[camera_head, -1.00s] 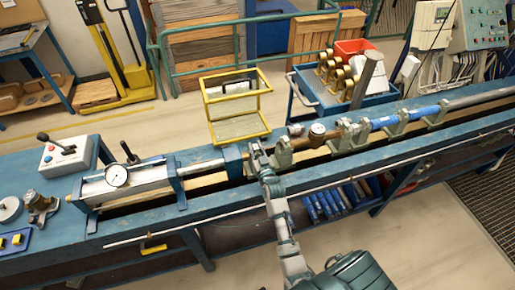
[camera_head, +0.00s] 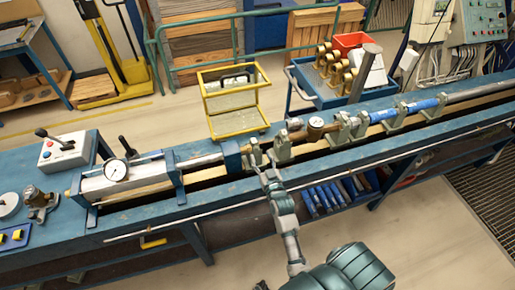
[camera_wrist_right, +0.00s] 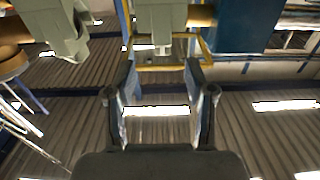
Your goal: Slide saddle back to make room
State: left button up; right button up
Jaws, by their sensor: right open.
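A grey-green saddle (camera_head: 254,154) stands on the bench rails just right of the blue end block (camera_head: 232,157). A second saddle (camera_head: 282,150) stands close to its right. My right gripper (camera_head: 265,172) is at the front of the first saddle, on the near side of the rail. In the right wrist view my gripper (camera_wrist_right: 160,85) is open, with nothing between its fingers. A saddle (camera_wrist_right: 160,22) shows beyond the fingertips, roughly centred between them, and another saddle (camera_wrist_right: 58,28) is at the upper left. My left gripper cannot be made out.
More saddles carry the pipe with a brass meter (camera_head: 316,124) and a blue section (camera_head: 422,104). A yellow-framed guard (camera_head: 237,132) stands behind the rail. A dial gauge (camera_head: 116,170) and cylinder are at the left. The blue bench front (camera_head: 215,192) is clear there.

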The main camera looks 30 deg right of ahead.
jog(key=shift+v, duration=1.7)
jog(key=shift+d, duration=0.15)
jog(key=s+a+f+n+g+y, duration=0.3)
jog(key=s+a+f+g+y, duration=0.1)
jog(key=s+a+f+g, duration=0.45)
jog(key=s+a+f+n+g, duration=0.1)
jog(key=s+a+f+g, duration=0.2)
jog(key=s, duration=0.5)
jog(key=s+f+n+g, duration=0.1)
jog(key=s+f+g, duration=0.25)
jog(key=s, duration=0.45)
notch_tip(320, 180, down, 24)
jog(key=s, duration=0.1)
jog(key=s+d+f+g, duration=0.1)
jog(key=s+d+f, duration=0.2)
jog(key=s+f, duration=1.5)
jog(key=shift+s+f+g, duration=0.2)
jog(key=shift+s+g, duration=0.1)
